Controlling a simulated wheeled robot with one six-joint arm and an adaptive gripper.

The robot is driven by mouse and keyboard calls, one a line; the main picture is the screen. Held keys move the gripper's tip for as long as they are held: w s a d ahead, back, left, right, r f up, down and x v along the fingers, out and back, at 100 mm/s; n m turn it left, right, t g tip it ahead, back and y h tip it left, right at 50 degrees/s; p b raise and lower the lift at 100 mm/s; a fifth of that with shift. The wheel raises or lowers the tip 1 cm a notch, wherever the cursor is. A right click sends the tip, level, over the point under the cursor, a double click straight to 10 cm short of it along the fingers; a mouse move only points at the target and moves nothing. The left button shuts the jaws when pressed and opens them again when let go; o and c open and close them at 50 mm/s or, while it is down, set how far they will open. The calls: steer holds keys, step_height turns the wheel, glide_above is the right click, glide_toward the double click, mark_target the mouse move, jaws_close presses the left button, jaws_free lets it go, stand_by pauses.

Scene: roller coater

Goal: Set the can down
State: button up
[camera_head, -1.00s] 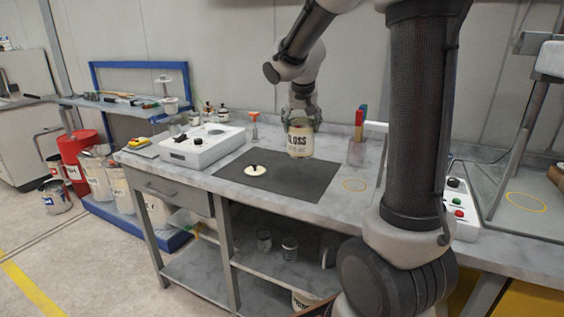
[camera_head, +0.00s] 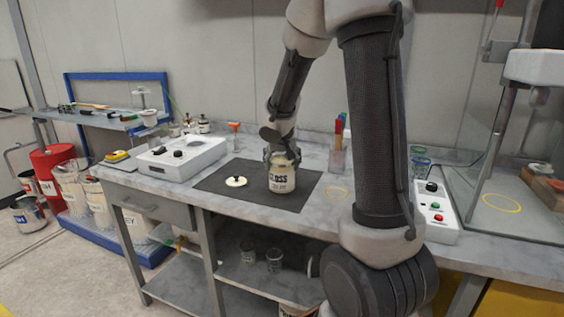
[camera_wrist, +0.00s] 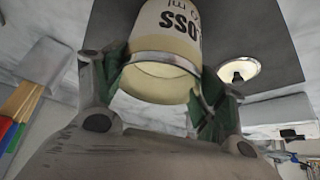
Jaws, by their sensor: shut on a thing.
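The can (camera_head: 282,180) is cream with dark "GLOSS" lettering. In the head view it is upright over the dark mat (camera_head: 219,177), low at the mat's surface; whether its base touches cannot be told. My gripper (camera_head: 282,157) is above it with its fingers closed around its upper part. In the wrist view the can (camera_wrist: 168,50) sits between the green-padded fingers of my gripper (camera_wrist: 165,85), and its open top shows a pale inside. A pale round lid with a black knob (camera_head: 236,181) lies on the mat left of the can and also shows in the wrist view (camera_wrist: 239,72).
A white control box (camera_head: 182,157) stands left of the mat. A holder with coloured-handled tools (camera_head: 339,158) is behind and right. A button box (camera_head: 434,212) and glass enclosure stand farther right.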

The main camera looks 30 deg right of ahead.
steer(key=shift+f, duration=0.1)
steer(key=o, duration=1.8)
steer(key=shift+r, duration=0.35)
steer(key=v, duration=1.1)
steer(key=s+a+n+y, duration=0.1)
steer(key=s+a+n, duration=0.1)
steer(key=s, duration=1)
steer(key=s+a+n+g+y, duration=0.1)
steer(key=s+n+y, duration=0.1)
steer(key=s, duration=1.1)
steer(key=shift+s+a+r+n, duration=0.2)
steer(key=shift+a+r+n, duration=0.2)
steer(key=shift+n, duration=0.5)
